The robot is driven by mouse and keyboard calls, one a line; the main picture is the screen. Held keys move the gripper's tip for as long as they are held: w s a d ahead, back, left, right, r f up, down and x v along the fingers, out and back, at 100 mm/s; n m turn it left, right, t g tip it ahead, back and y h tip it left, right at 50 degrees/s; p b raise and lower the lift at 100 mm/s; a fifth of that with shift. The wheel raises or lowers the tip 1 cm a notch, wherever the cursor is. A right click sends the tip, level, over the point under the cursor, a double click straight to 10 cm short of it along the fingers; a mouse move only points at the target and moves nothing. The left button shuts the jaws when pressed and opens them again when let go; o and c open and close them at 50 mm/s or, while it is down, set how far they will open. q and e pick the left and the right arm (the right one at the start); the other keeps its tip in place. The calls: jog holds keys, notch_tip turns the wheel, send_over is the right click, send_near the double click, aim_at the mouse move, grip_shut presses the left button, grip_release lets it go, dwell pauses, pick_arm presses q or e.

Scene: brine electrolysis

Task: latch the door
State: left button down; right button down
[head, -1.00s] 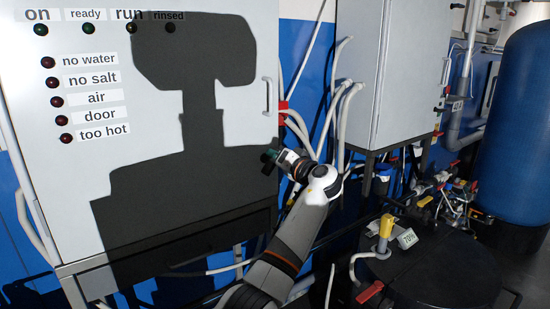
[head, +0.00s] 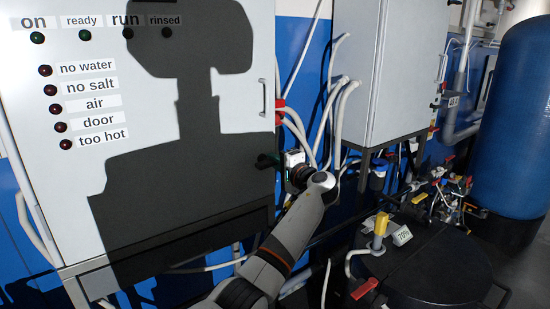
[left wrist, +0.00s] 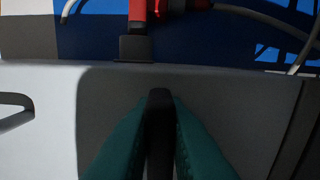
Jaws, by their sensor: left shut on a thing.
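The white cabinet door (head: 235,90) fills the left of the head view, largely under my shadow. It looks closed or nearly so; I cannot tell whether it is flush. A small black latch handle (left wrist: 159,128) sits near its right edge, below the pale pull handle (head: 264,97). My left gripper (head: 272,160) is at that edge in the head view. In the left wrist view its teal fingers (left wrist: 158,150) are shut on the latch handle, one on each side. The latch is mostly hidden by the gripper in the head view. My right gripper is not in view.
Red fittings (head: 280,112) and pale hoses (head: 300,130) lie just right of the door edge. A second grey cabinet (head: 400,70) stands farther right. A black round tank (head: 430,270) with a yellow-topped probe (head: 381,224) is at the lower right, before a blue tank (head: 520,120).

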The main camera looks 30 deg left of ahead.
pick_arm(q)
jog(key=shift+f+m, duration=0.1)
jog(key=shift+m, duration=0.3)
jog(key=c, duration=1.4)
grip_release()
jog(key=shift+c, duration=0.2)
jog(key=b+v, duration=0.3)
jog(key=v, duration=0.9)
jog(key=shift+b, duration=0.3)
jog(key=shift+w, duration=0.1)
